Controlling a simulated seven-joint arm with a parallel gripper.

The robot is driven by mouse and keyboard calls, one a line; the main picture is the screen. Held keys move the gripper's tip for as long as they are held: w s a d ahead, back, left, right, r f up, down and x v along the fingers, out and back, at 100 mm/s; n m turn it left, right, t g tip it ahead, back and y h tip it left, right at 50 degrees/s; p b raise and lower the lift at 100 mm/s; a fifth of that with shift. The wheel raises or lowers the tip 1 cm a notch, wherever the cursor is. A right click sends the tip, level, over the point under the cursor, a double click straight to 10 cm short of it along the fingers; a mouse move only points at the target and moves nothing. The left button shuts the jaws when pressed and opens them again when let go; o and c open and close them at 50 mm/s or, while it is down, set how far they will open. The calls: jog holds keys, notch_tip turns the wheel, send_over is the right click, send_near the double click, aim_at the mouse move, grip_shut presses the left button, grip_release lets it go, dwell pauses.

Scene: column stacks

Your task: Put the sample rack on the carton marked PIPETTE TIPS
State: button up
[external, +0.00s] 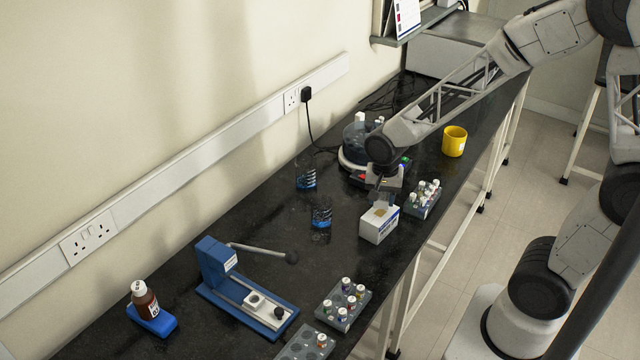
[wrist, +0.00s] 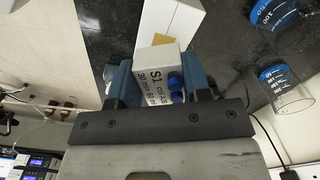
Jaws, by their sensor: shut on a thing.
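The white carton (external: 375,228) stands on the black bench, with tan tape on its top and blue print I cannot read. Its top and tape also show in the wrist view (wrist: 178,18). My gripper (external: 380,196) is over this carton. I cannot tell whether the block touches the carton. Grey racks with capped vials stand right of the carton (external: 422,200) and at the front (external: 343,304).
Another grey rack (external: 306,345) is at the front edge. A blue press (external: 245,285) with a long lever and a brown bottle (external: 144,300) stand left. Glass beakers (external: 321,217) are beside the carton. A yellow mug (external: 454,141) and a round device (external: 355,150) stand behind.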

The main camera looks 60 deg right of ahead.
aim_at(381, 207)
jog(key=shift+f, duration=1.75)
jog(key=shift+f, duration=0.1)
jog(key=o, duration=0.9)
jog(key=shift+o, duration=0.2)
notch_tip(381, 207, up, 12)
jog(key=shift+r, duration=0.15)
jog(key=shift+s, duration=0.1)
